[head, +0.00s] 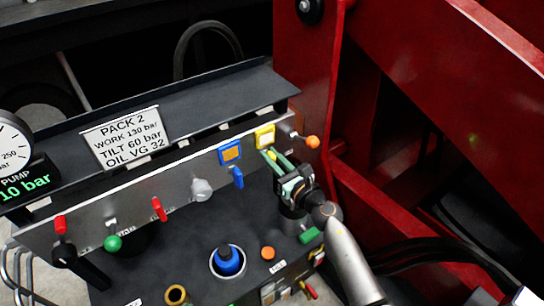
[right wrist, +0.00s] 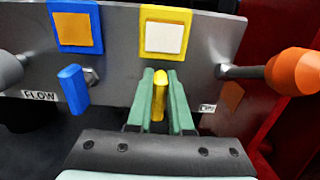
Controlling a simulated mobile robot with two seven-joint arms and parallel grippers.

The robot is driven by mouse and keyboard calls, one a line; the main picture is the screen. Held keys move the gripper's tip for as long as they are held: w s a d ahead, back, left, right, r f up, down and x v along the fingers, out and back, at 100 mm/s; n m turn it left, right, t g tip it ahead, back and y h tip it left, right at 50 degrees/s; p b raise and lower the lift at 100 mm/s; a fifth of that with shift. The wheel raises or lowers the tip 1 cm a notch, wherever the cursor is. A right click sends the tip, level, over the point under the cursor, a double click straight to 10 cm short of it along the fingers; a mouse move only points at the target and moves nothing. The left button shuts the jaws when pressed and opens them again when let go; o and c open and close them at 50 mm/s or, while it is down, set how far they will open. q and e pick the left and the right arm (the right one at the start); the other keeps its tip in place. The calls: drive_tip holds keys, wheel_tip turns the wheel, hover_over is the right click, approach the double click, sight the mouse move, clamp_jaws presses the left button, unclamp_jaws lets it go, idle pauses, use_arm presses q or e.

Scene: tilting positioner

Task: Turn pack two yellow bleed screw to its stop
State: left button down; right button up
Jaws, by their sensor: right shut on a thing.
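The yellow bleed screw (right wrist: 159,92) is a narrow upright yellow handle on the grey panel, just below a yellow plate with a white square (right wrist: 166,37). My right gripper (right wrist: 160,100) has its green fingers on both sides of the yellow handle and is shut on it. In the head view my right gripper (head: 273,159) reaches the panel's right end from below, under the yellow plate (head: 265,137); the fingers mostly hide the handle there. The screw's base is hidden. The pack carries a PACK 2 sign (head: 126,138). My left gripper is not in view.
A blue lever (right wrist: 74,89) hangs left of the fingers under a blue plate with an orange square (right wrist: 75,28). An orange knob (right wrist: 292,71) sticks out to the right. A red steel frame (head: 430,90) stands close on the right.

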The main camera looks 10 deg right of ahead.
clamp_jaws()
drive_tip(key=m, duration=0.2)
drive_tip(key=m+p, duration=0.1)
drive_tip(key=shift+w+d+m, duration=0.1)
drive_tip(key=shift+d+m, duration=0.2)
drive_tip(key=shift+m, duration=0.1)
drive_tip(key=m, duration=0.3)
drive_tip(key=m+p, duration=0.1)
drive_tip(key=shift+w+d+f+m, duration=0.15)
drive_tip(key=shift+d+f+m, duration=0.1)
drive_tip(key=shift+d+m, duration=0.05)
drive_tip(key=shift+w+d+f+m+p, duration=0.1)
drive_tip(key=shift+f+m+p, duration=0.1)
drive_tip(key=shift+m, duration=1.4)
drive_tip(key=shift+s+d+f+m+p, duration=0.15)
drive_tip(key=shift+f+m, duration=0.1)
drive_tip(key=shift+m, duration=1.35)
drive_tip(key=shift+w+f+m+p, duration=0.15)
drive_tip(key=shift+f+m, duration=0.05)
drive_tip(key=shift+m, duration=1.4)
